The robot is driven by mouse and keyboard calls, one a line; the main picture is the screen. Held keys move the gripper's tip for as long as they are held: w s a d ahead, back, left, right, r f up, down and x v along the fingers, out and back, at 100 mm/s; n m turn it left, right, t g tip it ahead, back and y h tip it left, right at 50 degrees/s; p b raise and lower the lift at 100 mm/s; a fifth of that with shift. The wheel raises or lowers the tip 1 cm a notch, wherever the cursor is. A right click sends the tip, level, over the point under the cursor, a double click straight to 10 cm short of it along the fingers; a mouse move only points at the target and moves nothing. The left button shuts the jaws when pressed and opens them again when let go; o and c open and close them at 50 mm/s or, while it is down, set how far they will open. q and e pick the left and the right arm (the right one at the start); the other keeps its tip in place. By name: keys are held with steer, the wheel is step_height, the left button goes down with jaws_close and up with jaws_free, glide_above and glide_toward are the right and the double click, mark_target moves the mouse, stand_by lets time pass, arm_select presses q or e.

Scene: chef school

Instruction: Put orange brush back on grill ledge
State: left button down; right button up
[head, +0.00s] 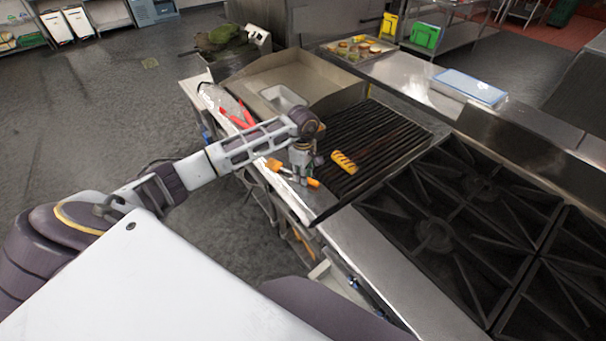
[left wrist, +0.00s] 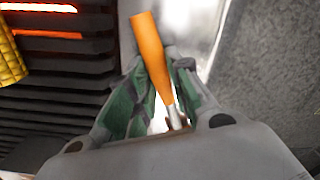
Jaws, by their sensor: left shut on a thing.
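The orange brush (head: 275,165) is held in my left gripper (head: 301,177), low at the metal front ledge (head: 318,201) of the grill. Its orange parts show on both sides of the fingers in the head view. In the left wrist view the orange handle (left wrist: 151,55) sticks out between the green-padded fingers (left wrist: 155,100), which are shut on the brush. I cannot tell whether the brush touches the ledge. The black grill grate (head: 375,135) lies just right of the gripper. My right gripper is not in view.
A yellow grill-marked food piece (head: 344,162) lies on the grate, close to the gripper. Red tongs (head: 238,117) lie on the ledge further left. A burner range (head: 465,225) is on the right. A griddle with a small metal pan (head: 282,97) stands behind the arm.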

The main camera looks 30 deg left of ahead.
arm_select(q)
steer(key=shift+f, duration=0.2)
steer(key=c, duration=1.3)
jaws_free()
steer(key=shift+r, duration=0.2)
step_height(320, 180, up, 12)
steer(key=b, duration=0.2)
